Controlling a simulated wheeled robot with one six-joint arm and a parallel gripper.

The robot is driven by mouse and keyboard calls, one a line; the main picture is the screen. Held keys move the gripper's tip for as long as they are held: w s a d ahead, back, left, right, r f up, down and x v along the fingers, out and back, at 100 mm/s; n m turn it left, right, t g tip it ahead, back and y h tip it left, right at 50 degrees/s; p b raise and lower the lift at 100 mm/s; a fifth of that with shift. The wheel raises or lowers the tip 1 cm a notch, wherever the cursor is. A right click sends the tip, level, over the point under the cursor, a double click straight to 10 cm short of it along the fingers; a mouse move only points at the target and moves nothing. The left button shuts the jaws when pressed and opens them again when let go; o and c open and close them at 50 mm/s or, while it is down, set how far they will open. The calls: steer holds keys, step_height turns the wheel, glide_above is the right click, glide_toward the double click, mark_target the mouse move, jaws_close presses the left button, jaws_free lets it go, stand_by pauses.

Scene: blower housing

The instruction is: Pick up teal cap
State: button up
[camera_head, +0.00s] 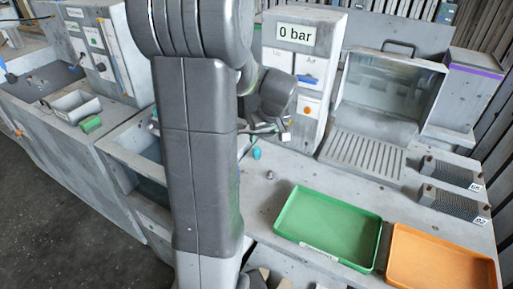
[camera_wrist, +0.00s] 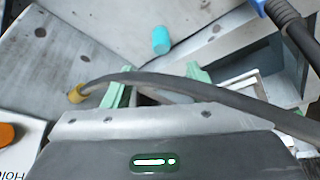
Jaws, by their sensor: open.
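The teal cap (camera_head: 257,153) sits on the grey bench top, just right of my arm in the head view. In the wrist view the teal cap (camera_wrist: 161,40) is a small cylinder on the grey surface, above and apart from my fingertips. My gripper (camera_wrist: 157,82) is open, with its pale green fingers spread and no cap between them. A dark hose with a yellow end crosses in front of the fingers in the wrist view. In the head view my arm hides much of the gripper.
A green tray (camera_head: 328,228) and an orange tray (camera_head: 440,262) are on the bench to the right. A grey panel marked 0 bar (camera_head: 297,38) stands behind the cap.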

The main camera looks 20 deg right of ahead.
mark_target(257, 148)
steer(key=x, duration=0.4)
steer(key=shift+p+x, duration=0.85)
steer(key=shift+x, duration=2.15)
steer(key=shift+a, duration=0.15)
steer(key=shift+r, duration=0.1)
steer(key=c, duration=1.1)
steer(key=shift+o, duration=0.2)
